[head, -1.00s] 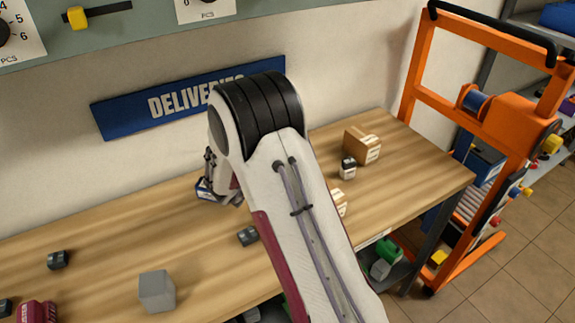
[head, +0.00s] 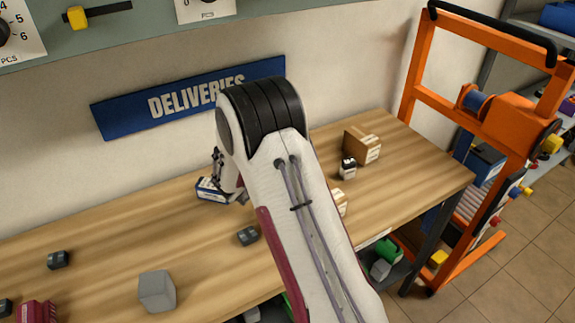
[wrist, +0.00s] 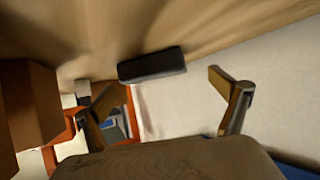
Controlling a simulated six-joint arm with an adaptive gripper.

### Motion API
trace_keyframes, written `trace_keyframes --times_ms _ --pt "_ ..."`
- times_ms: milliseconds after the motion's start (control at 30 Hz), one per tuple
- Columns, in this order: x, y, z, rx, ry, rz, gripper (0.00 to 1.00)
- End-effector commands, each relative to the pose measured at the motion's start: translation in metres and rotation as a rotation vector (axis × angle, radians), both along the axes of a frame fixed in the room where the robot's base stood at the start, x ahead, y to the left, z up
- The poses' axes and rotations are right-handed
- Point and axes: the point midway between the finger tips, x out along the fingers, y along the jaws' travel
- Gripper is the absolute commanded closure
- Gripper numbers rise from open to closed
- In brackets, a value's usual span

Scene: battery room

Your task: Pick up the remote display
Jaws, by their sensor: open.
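A dark, flat, rounded block, which I take to be the remote display (wrist: 152,65), lies on the wooden table near the wall in the wrist view. My gripper (wrist: 162,88) is open, with one finger on each side of the picture. The dark block shows beyond and between the fingertips, apart from both, and nothing is held.
The wooden table (head: 90,235) carries a blue-and-white box (head: 213,190), small dark blocks (head: 248,236) (head: 57,260), a grey cube (head: 157,291), a cardboard box (head: 362,146) and a small black-and-white item (head: 347,168). An orange trolley (head: 410,90) stands right of the table.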

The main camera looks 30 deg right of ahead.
Motion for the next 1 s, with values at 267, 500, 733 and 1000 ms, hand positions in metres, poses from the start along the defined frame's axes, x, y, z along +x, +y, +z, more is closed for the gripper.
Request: trace_keyframes --times_ms 267,500,733,1000 --pt "0.001 -0.003 -0.001 0.000 0.000 -0.001 0.03" --pt "0.006 -0.022 -0.011 0.000 0.000 -0.002 0.03" --pt "0.016 -0.039 -0.021 0.000 0.000 -0.001 0.03" --pt "0.020 -0.042 -0.024 0.000 0.000 0.002 0.03"
